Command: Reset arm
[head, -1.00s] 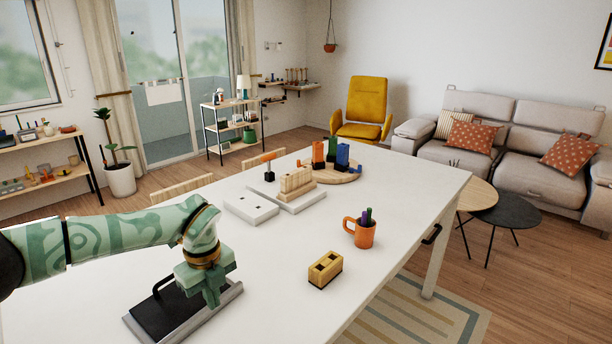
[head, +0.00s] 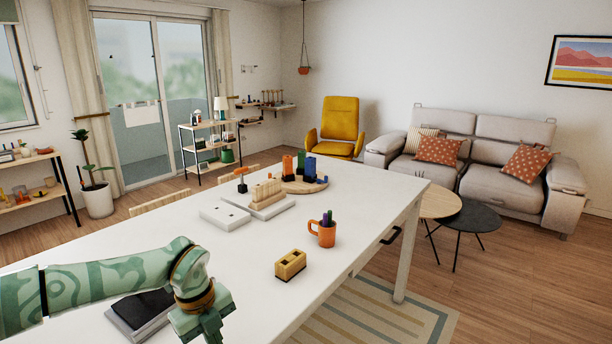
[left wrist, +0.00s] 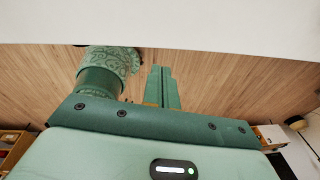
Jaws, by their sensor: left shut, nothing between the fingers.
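My left arm comes in from the left in the head view, and its gripper (head: 212,335) points down at the bottom edge of the picture, by the near edge of the white table (head: 225,280). The fingertips are cut off there. In the left wrist view the two green fingers (left wrist: 162,88) lie side by side, shut with nothing between them. The wooden floor is behind them and the pale table edge runs across the top. My right gripper is not in view.
A black-and-grey tray (head: 145,312) lies just left of my gripper. A yellow block with slots (head: 290,265), an orange mug (head: 325,234) holding pens, a white board (head: 225,216) and a round wooden board (head: 292,187) with coloured blocks stand farther back.

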